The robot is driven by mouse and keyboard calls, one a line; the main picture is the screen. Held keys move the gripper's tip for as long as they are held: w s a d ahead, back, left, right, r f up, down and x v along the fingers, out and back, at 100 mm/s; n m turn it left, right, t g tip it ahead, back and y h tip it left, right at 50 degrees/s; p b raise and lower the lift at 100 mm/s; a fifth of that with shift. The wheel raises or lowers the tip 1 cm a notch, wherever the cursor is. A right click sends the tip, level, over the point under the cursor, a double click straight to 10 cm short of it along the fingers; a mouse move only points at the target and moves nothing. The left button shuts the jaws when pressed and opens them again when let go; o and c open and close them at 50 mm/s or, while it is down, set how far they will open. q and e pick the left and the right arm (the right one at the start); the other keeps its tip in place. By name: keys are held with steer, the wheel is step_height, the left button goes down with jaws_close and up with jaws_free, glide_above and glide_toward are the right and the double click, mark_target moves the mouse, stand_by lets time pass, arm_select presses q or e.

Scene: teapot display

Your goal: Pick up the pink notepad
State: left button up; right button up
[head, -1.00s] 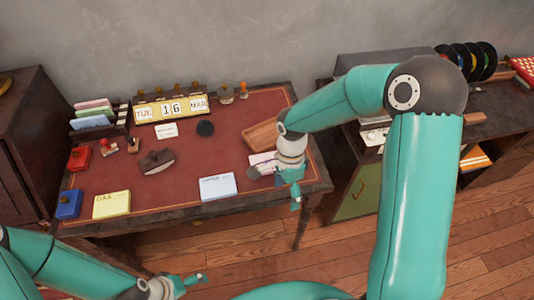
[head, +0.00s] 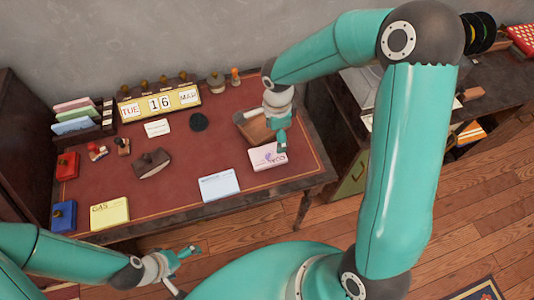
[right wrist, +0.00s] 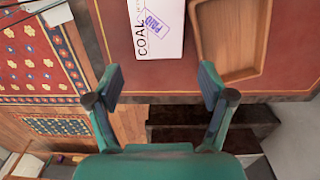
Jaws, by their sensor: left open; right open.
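The pale pink notepad (head: 264,159) with a purple stamp lies flat near the right front of the red desk. In the right wrist view the notepad (right wrist: 156,45) reads COAL and PAID, and its far part is cut off by the frame edge. My right gripper (head: 281,143) is open and empty over the desk, at the back right of the notepad in the head view. In the right wrist view the right gripper's fingers (right wrist: 160,80) are spread, with the notepad beyond them. My left gripper (head: 190,252) is open and empty, in front of the desk.
A wooden tray (head: 247,128) lies beside the notepad, close to my right gripper. A blue-white pad (head: 219,185) and a yellow pad (head: 110,213) lie along the front. A stamp blotter (head: 151,164) and date calendar (head: 160,103) stand farther left and back.

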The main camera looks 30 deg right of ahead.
mark_target(275, 153)
step_height(275, 153, down, 3)
steer(key=shift+s+f, duration=0.1)
steer(key=f+p, duration=0.1)
steer(key=f, duration=0.1)
steer(key=d+f, duration=0.1)
steer(key=f, duration=0.1)
steer(key=shift+s+f+p, duration=0.15)
steer(key=shift+p, duration=0.2)
steer(key=shift+a+f, duration=0.1)
steer(key=shift+f, duration=0.35)
steer(key=c, duration=1)
steer(key=shift+o, duration=0.2)
steer(key=shift+r, duration=0.1)
